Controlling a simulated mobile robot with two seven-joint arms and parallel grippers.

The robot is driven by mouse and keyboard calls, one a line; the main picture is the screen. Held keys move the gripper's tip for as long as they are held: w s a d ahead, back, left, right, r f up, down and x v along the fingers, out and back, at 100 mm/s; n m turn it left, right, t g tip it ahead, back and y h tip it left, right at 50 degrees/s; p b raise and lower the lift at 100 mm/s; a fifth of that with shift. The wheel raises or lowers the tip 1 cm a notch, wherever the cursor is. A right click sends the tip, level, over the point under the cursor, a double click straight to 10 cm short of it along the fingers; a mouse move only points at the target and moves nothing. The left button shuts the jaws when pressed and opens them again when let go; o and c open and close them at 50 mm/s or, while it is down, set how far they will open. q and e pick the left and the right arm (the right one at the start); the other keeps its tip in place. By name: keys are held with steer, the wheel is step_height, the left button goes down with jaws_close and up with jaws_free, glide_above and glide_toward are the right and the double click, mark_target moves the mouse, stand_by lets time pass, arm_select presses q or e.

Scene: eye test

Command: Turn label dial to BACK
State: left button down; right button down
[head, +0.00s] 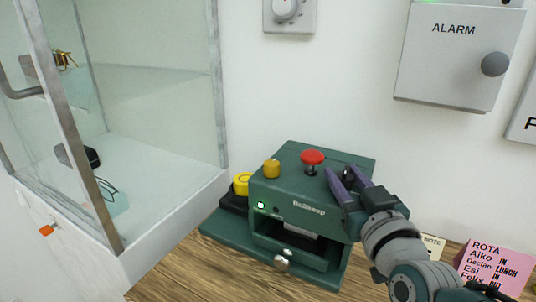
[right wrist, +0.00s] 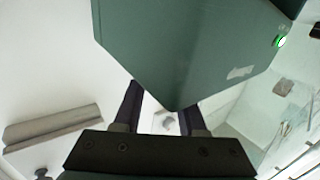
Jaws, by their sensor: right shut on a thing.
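A green machine (head: 330,222) stands on the bench; its side also fills the top of the right wrist view (right wrist: 185,45). A black knob (head: 348,173) at its top right sits between the fingers of my right gripper (head: 342,185), which looks shut on it. The fingers are apart by the knob's width. In the right wrist view the gripper (right wrist: 160,112) has the machine's corner across its fingertips, hiding the grip. I cannot read any dial label or where the knob points. My left gripper is in no view.
The machine bears a red button (head: 312,157), an ochre knob (head: 271,168) and a lit indicator (head: 261,205). A yellow button (head: 241,183) is beside it. A glass-fronted cabinet (head: 170,225) stands left. An ALARM box (head: 455,70) and a dial plate (head: 304,22) are on the wall.

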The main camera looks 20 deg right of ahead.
steer(key=shift+c, duration=2.4)
jaws_free()
steer(key=shift+s, duration=0.1)
steer(key=shift+s, duration=0.3)
steer(key=p+v, duration=0.2)
steer(key=v, duration=0.7)
steer(key=shift+s+a, duration=0.1)
